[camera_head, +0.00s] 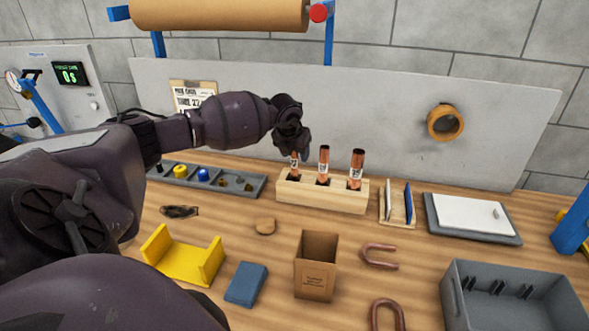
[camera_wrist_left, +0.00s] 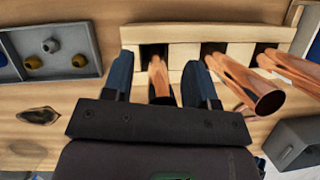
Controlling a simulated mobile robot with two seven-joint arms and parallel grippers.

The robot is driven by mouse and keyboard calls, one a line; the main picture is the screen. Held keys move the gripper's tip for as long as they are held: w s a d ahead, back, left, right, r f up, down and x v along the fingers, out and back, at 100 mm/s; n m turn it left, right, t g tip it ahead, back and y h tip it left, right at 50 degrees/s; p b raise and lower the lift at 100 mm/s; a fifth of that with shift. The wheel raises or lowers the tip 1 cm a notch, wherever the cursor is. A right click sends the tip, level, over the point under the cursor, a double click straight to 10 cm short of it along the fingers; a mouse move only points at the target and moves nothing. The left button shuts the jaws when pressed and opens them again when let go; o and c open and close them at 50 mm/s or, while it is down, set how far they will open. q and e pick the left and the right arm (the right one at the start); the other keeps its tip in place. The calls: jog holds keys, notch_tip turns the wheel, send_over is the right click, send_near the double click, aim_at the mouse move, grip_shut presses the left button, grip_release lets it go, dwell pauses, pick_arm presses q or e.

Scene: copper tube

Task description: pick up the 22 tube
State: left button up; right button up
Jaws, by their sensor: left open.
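Three copper tubes stand upright in a light wooden rack (camera_head: 335,198): a left tube (camera_head: 295,164), a middle tube (camera_head: 323,163) and a right tube (camera_head: 357,167). Each carries a white label too small to read surely, so I cannot tell which is the 22 tube. My left gripper (camera_head: 293,150) is over the left tube and partly hides its top. In the left wrist view my open left gripper (camera_wrist_left: 160,66) has one finger on each side of the left tube (camera_wrist_left: 158,80), with gaps visible. The middle tube (camera_wrist_left: 245,85) is just right of the right finger. My right gripper is not seen.
A grey parts tray (camera_head: 215,183) lies left of the rack, and a small holder with a blue plate (camera_head: 407,202) stands right of it. A cardboard box (camera_head: 315,268), yellow cradle (camera_head: 183,257), blue block (camera_head: 247,285) and grey bin (camera_head: 455,300) are in front.

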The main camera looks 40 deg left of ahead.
pick_arm(q)
jog(key=shift+c, duration=0.2)
grip_shut()
